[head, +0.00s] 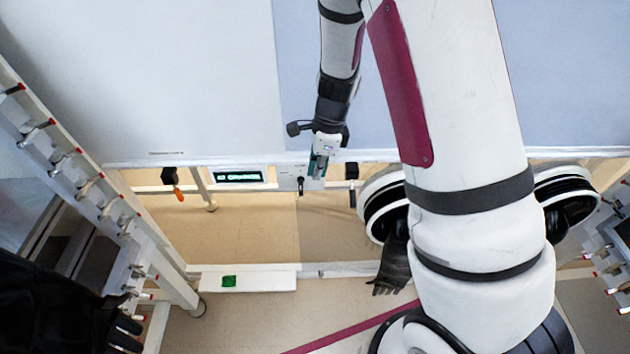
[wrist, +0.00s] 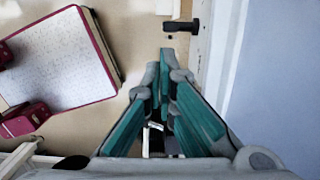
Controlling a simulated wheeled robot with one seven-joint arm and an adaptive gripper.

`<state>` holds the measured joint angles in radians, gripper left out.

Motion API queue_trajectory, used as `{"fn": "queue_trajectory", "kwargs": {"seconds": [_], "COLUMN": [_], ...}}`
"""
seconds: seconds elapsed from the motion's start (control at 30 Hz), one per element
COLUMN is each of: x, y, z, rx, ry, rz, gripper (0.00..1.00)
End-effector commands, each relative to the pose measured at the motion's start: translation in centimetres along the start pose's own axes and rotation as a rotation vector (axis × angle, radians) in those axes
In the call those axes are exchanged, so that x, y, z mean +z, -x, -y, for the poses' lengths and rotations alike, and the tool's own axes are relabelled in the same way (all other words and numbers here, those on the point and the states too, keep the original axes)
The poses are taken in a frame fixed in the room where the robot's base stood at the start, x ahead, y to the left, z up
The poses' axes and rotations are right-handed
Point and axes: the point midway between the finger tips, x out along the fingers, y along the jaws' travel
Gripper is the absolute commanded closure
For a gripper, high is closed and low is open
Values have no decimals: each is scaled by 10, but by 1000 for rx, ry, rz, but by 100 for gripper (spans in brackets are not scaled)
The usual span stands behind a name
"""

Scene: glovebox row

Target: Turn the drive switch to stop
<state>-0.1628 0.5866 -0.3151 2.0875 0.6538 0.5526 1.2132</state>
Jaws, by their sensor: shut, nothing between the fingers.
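The drive switch (head: 300,186) appears to be the small black lever on a light plate under the front edge of the white cabinet, in the head view. Its position marks are too small to read. My gripper (head: 317,172) is just right of the lever and overlaps the plate in this view. I cannot tell whether it touches it. In the wrist view my gripper (wrist: 166,58) shows teal finger pads and is shut with nothing held. The switch is not clearly visible there.
A green-lit display (head: 238,176) is left of the switch, and an orange-handled tool (head: 178,191) hangs farther left. A black bracket (head: 351,171) is close to the right; a similar one (wrist: 182,26) shows in the wrist view. A black glove (head: 393,265) hangs lower right.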

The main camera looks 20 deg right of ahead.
Motion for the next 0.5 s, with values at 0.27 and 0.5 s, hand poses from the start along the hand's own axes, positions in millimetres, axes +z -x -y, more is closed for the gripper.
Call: {"fn": "queue_trajectory", "kwargs": {"seconds": [0.27,0.5], "x": [1,-2], "y": [50,64], "z": [1,2], "rx": [-4,-2], "ry": [2,0], "rz": [1,5], "gripper": [100,100]}}
